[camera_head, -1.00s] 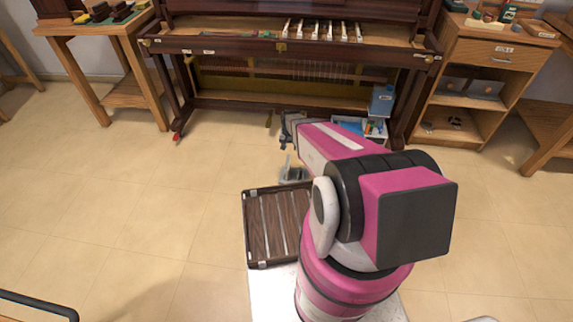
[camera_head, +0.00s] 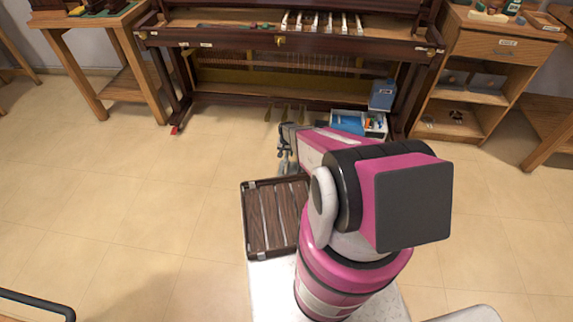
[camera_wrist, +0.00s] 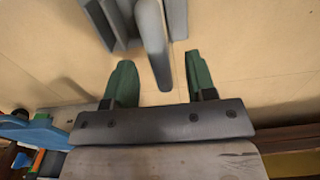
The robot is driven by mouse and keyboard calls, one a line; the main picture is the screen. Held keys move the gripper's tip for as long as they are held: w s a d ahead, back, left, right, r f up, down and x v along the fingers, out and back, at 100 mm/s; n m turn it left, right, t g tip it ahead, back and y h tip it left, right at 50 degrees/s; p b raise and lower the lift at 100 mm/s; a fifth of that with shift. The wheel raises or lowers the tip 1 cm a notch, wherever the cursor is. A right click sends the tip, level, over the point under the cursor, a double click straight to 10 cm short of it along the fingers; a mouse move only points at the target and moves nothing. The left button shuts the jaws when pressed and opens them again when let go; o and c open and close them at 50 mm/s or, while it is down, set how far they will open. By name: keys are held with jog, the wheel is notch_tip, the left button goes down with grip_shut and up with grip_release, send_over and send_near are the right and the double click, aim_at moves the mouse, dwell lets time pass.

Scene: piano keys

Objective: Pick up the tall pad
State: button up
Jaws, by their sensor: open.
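In the wrist view, a long upright grey piece (camera_wrist: 152,42), apparently the tall pad, comes down from the top edge between the two green-padded fingers of my gripper (camera_wrist: 160,80). The fingers are spread, and I see no contact with the piece. Its upper end is cut off. Other grey pieces (camera_wrist: 110,22) stand beside it to the left and right. In the head view, my gripper (camera_head: 287,150) is low over the floor, beside the grey pieces (camera_head: 283,166). They are small and partly overlap with it, so their separate shapes cannot be told.
A dark slatted tray (camera_head: 255,220) lies just in front of my gripper. Behind stands the piano (camera_head: 230,45) with exposed keys. The floor to the left is clear.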

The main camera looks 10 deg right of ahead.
notch_tip(320, 180, down, 4)
jog(key=shift+s+r, duration=0.1)
grip_shut()
